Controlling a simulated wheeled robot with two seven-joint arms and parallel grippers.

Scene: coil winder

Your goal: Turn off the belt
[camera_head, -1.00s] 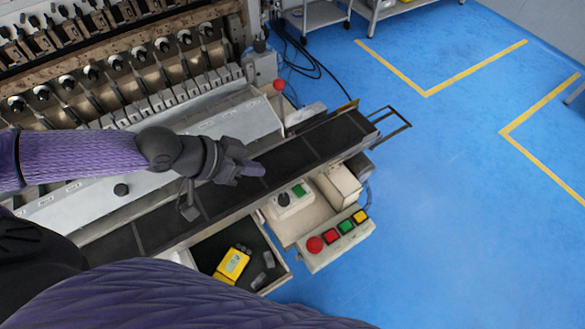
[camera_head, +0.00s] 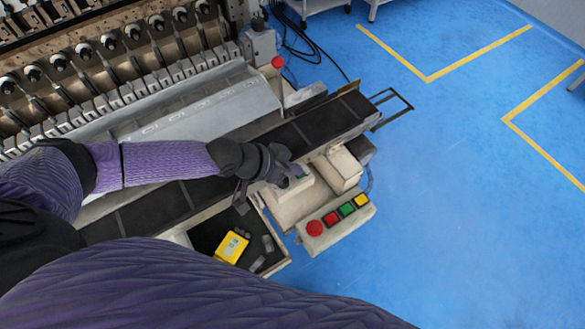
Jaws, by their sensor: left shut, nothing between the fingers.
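The black conveyor belt (camera_head: 330,118) runs diagonally from lower left to upper right in front of the machine. My left gripper (camera_head: 298,176) is shut and empty, over the small control box with the green button (camera_head: 303,177) beside the belt. The gripper hides most of that box, including its dark knob; I cannot tell whether the fingertips touch it. A second control box (camera_head: 337,222) at the front carries a red round button (camera_head: 314,228) and red, green and yellow square buttons. My right gripper is not in view.
An open drawer (camera_head: 268,268) below the belt holds a yellow device (camera_head: 231,247) and small grey parts. The coil winder (camera_head: 100,70) fills the upper left. A red knob (camera_head: 278,62) stands by the belt. Blue floor (camera_head: 450,200) on the right is clear.

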